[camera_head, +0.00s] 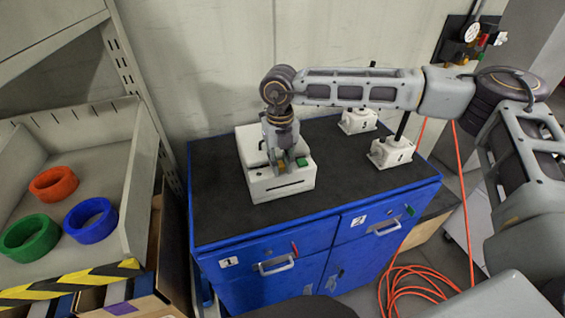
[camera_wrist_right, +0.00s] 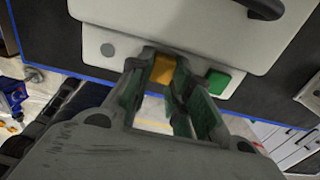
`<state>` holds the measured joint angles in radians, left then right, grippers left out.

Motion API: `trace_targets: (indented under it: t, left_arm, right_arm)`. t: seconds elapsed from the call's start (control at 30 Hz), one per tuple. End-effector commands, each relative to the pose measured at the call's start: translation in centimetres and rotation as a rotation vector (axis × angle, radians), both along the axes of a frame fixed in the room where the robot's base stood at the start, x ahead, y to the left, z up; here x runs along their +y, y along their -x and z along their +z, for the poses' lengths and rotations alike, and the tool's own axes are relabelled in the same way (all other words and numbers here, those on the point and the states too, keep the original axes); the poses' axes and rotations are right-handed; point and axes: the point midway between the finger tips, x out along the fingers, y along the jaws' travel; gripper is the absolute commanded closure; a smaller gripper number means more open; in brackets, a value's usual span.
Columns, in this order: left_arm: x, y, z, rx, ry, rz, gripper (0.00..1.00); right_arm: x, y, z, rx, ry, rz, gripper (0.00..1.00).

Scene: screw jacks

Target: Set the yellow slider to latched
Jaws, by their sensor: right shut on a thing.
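The yellow slider (camera_wrist_right: 163,69) sits on the front part of a white box (camera_head: 282,186) on the dark cabinet top. In the right wrist view it lies between the fingers of my right gripper (camera_wrist_right: 165,90), which is shut on it. In the head view my right gripper (camera_head: 281,160) reaches down onto the box and covers most of the slider; a small yellow patch shows. A green block (camera_wrist_right: 218,82) sits to the right of the slider, and it also shows in the head view (camera_head: 302,162). My left gripper is not in view.
Two white screw jacks (camera_head: 391,153) (camera_head: 358,121) with black posts stand at the right of the blue cabinet (camera_head: 265,240). A bin (camera_head: 120,235) with red, green and blue rings is at the left. An orange hose (camera_head: 410,285) lies on the floor.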

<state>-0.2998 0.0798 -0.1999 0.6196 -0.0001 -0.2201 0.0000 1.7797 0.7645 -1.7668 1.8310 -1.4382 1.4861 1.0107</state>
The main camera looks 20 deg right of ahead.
Motion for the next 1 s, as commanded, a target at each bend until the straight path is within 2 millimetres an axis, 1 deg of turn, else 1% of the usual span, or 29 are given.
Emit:
trace_targets:
  t: [0.1, 0.33, 0.7, 0.73, 0.8, 0.9, 1.0]
  left_arm:
    - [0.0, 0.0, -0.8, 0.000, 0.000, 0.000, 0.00]
    - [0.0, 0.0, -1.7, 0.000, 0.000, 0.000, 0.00]
    - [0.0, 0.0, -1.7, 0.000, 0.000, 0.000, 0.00]
    - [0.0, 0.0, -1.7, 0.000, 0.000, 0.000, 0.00]
    - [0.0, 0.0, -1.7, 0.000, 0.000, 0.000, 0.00]
    - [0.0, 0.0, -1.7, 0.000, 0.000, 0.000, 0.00]
    - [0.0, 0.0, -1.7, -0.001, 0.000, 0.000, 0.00]
  right_arm:
    - [1.0, 0.0, -0.1, -0.002, -0.002, 0.002, 1.00]
    - [2.6, 0.0, -0.1, -0.003, -0.003, 0.001, 1.00]
    - [2.9, 0.1, 0.1, -0.003, -0.005, 0.002, 1.00]
    - [2.9, 0.1, 0.1, -0.003, -0.005, 0.002, 0.77]
    - [2.9, 0.1, 0.1, -0.003, -0.005, 0.002, 0.68]
    - [2.9, 0.1, 0.1, -0.003, -0.004, 0.002, 0.57]
    - [2.9, 0.1, 0.1, -0.002, -0.003, 0.001, 0.57]
